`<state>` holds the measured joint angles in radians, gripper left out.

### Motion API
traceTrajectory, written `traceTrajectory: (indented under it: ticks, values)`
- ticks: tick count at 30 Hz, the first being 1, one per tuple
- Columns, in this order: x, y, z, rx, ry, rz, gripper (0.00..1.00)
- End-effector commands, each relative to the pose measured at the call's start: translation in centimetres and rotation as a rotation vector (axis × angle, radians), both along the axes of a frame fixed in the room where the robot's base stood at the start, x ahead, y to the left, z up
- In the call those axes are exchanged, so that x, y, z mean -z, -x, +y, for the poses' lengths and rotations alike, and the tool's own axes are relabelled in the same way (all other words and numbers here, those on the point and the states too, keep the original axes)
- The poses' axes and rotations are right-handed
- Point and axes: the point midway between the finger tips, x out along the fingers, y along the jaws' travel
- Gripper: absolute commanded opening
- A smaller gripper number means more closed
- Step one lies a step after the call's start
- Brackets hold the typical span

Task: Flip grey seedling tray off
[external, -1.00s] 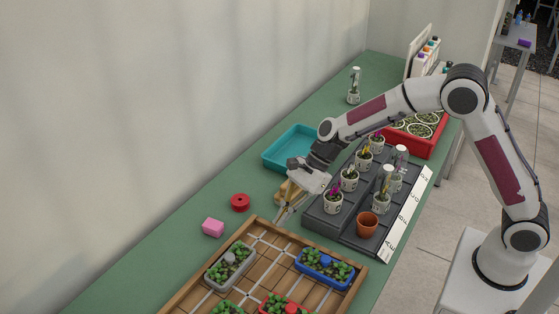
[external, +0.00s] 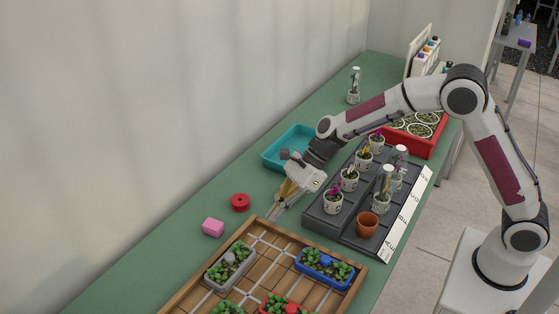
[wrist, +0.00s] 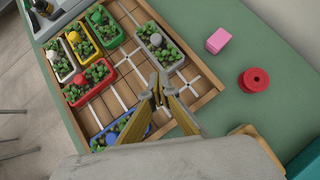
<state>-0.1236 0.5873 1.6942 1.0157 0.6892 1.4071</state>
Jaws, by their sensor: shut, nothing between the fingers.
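The grey seedling tray (external: 213,279) holds green seedlings and a grey knob. It sits on the gridded wooden board (external: 256,222) near its wall-side edge. In the wrist view the grey tray (wrist: 174,66) lies just beyond the fingertips, apart from them. My gripper (external: 273,217) is above the board's far corner, to the right of the grey tray in the external view. Its fingers point down and are shut with nothing between them. The gripper also shows in the wrist view (wrist: 159,91).
A blue tray (external: 322,273) and a red tray (external: 268,305) stand on the board, with several more in the wrist view. A pink block (external: 213,227) and red spool (external: 240,202) lie beside it. A dark stepped rack (external: 320,217) with potted orchids stands right of my gripper.

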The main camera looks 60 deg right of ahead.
Motion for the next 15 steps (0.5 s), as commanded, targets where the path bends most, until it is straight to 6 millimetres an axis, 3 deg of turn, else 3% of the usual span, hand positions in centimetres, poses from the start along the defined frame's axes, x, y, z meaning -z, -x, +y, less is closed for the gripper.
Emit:
traceTrajectory:
  ticks: [15]
  values:
    - [3.7,-1.3,2.8,-0.003,0.000,0.001,0.00]
